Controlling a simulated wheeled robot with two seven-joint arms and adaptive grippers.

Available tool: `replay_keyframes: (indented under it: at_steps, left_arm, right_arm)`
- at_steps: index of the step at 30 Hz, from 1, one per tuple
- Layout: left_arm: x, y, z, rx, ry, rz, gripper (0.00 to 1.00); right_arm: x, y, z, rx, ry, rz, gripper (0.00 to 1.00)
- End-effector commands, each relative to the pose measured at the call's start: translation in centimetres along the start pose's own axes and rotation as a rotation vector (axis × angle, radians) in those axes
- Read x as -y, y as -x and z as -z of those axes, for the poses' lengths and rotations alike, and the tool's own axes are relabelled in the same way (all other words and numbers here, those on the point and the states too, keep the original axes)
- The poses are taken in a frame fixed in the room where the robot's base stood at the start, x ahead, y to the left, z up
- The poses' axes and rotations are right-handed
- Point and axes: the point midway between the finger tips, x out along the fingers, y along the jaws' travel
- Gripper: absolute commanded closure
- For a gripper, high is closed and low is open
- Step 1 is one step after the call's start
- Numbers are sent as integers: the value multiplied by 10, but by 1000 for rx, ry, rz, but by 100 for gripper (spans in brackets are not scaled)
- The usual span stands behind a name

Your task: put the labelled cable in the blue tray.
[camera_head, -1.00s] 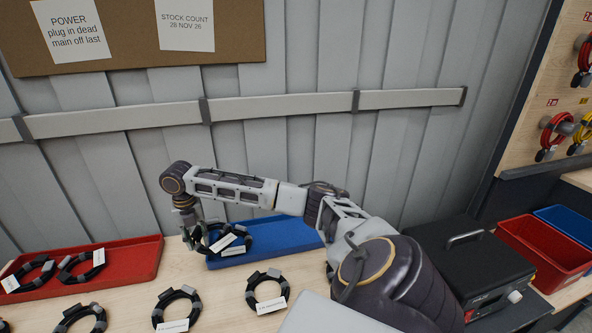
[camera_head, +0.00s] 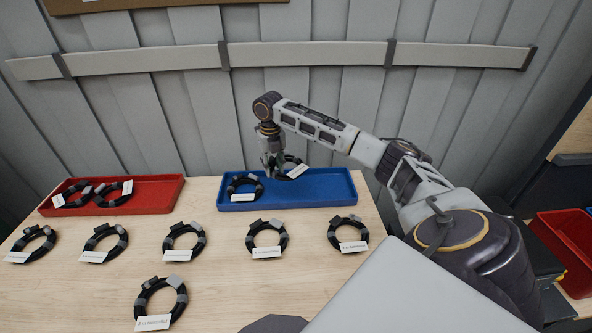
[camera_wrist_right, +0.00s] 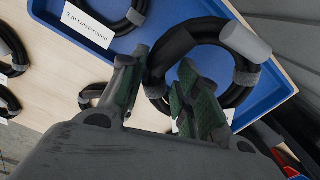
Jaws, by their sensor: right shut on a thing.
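The blue tray (camera_head: 330,200) stands at the back of the table. My right gripper (camera_head: 272,170) is over the middle of the tray, shut on another black coiled cable (camera_head: 292,161) with grey wraps and a white label. In the right wrist view, this held coil (camera_wrist_right: 188,38) passes between the fingers. I cannot tell whether it touches the tray floor. My left gripper is out of view.
A red tray (camera_head: 160,193) with labelled coils stands left of the blue one. Several labelled coils (camera_head: 267,240) lie in a row in front, with one more (camera_head: 160,303) nearer. A red bin (camera_head: 572,245) is at the right. A grey panelled wall (camera_head: 200,120) rises close behind.

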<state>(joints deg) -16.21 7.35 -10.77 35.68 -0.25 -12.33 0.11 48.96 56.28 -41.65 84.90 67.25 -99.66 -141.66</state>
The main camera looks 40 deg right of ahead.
Motion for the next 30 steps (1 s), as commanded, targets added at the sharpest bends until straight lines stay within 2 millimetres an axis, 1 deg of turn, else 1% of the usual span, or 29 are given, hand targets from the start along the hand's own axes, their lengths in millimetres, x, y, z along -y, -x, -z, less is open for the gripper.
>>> replay_keyframes:
  at_steps: [10, 13, 17, 24, 27, 30]
  left_arm:
    - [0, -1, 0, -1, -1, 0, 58]
    - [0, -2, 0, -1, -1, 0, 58]
    - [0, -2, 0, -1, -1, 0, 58]
    - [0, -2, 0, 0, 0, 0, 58]
    - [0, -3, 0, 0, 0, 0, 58]
    - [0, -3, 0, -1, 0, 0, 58]
  right_arm:
    - [0, -1, 0, 1, 2, 0, 100]
    - [1, -4, 0, 0, 2, 0, 100]
    - [1, -15, 0, -1, 2, 1, 100]
    - [1, -43, 0, -1, 2, 1, 100]
    - [1, -50, 0, 0, 2, 0, 100]
    - [1, -51, 0, 1, 2, 0, 100]
